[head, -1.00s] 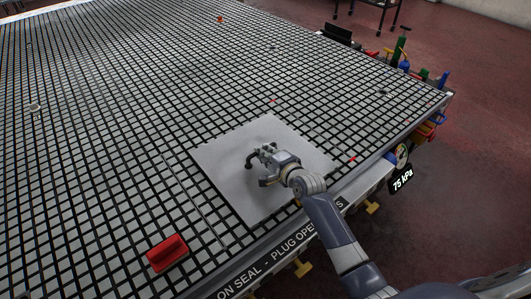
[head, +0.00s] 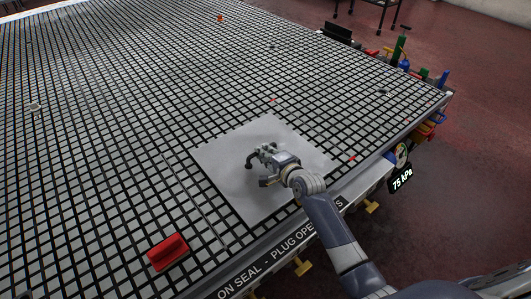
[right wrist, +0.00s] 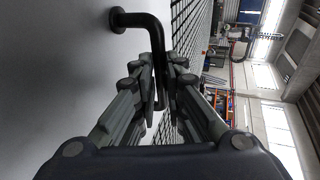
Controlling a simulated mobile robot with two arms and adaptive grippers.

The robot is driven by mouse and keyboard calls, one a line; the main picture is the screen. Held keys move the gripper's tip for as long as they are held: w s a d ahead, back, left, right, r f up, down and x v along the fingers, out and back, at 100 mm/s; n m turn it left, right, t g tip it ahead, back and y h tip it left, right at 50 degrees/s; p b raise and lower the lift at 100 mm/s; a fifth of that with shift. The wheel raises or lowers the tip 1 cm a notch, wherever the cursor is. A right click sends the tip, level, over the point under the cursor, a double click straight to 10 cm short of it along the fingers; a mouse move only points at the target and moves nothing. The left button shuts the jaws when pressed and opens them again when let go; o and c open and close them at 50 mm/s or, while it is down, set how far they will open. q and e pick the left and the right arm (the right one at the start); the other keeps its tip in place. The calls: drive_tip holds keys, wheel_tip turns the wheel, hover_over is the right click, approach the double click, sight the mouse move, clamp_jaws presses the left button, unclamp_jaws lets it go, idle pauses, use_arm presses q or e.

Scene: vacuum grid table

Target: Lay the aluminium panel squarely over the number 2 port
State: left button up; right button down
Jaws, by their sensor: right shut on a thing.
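The aluminium panel (head: 230,165) is a flat grey square that lies on the gridded table near its front edge in the head view. A dark bar handle (head: 250,160) stands on it. My right gripper (head: 264,160) is at the handle. In the right wrist view my right gripper (right wrist: 161,95) is shut on the bent black handle (right wrist: 145,20), with the panel (right wrist: 60,70) filling the left side. The number 2 port is not visible; I cannot tell whether it is under the panel. My left gripper is not in view.
The black-and-grey grid table (head: 120,130) is mostly clear. A red block (head: 167,252) sits near the front edge, left of the panel. A gauge with a 75 kPa display (head: 401,178) hangs at the right edge. Coloured tools (head: 402,50) stand along the far right edge.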

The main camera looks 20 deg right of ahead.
drive_tip(key=shift+w+f+b, duration=0.1)
drive_tip(key=shift+f+b, duration=0.25)
idle(0.3)
drive_tip(key=c, duration=1.6)
unclamp_jaws()
drive_tip(key=shift+o, duration=0.2)
drive_tip(key=shift+s+f, duration=0.2)
drive_tip(key=shift+f, duration=0.15)
drive_tip(key=v, duration=1.2)
drive_tip(key=shift+r, duration=0.25)
